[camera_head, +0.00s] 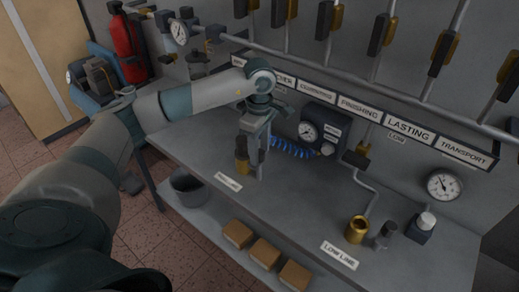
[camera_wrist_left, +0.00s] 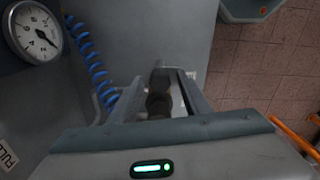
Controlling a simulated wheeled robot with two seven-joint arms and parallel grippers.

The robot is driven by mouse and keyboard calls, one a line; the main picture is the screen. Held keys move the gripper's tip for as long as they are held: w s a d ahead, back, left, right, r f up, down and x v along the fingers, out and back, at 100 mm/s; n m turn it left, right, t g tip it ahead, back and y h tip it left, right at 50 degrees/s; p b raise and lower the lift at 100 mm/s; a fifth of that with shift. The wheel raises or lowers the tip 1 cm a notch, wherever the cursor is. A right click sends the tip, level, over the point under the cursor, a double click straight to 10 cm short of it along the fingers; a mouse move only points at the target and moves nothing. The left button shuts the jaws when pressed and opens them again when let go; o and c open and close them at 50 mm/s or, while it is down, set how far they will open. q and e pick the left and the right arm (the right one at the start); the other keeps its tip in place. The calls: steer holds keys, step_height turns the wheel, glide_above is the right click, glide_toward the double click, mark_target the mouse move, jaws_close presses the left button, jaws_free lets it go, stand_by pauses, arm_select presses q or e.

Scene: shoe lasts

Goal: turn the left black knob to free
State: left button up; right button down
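The left black knob (camera_wrist_left: 158,101) shows in the left wrist view as a dark round shape between the two fingers of my left gripper (camera_wrist_left: 159,78). Gaps seem to show on both sides of it, so the fingers look open around it. In the head view my left gripper (camera_head: 256,165) points down at the bench beside a brass fitting (camera_head: 242,167), and it largely hides the knob there. The knob's pointing direction cannot be told. Another black knob (camera_head: 385,236) stands beside a brass cup (camera_head: 357,229) at the right, by the LOW LINE label (camera_head: 340,255). My right gripper is not in view.
A gauge box (camera_head: 312,133) and blue coiled hose (camera_head: 290,151) stand behind my gripper; the hose also shows in the wrist view (camera_wrist_left: 88,62). A labelled rail (camera_head: 360,108) runs along the back. A grey bucket (camera_head: 188,187) and wooden blocks (camera_head: 265,253) sit below. The bench front is clear.

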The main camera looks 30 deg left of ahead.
arm_select(q)
step_height(320, 180, up, 9)
steer(key=b, duration=0.3)
step_height(320, 180, up, 6)
glide_above(260, 151)
step_height(260, 151, up, 2)
steer(key=shift+s+r, duration=0.15)
steer(key=shift+r, duration=0.05)
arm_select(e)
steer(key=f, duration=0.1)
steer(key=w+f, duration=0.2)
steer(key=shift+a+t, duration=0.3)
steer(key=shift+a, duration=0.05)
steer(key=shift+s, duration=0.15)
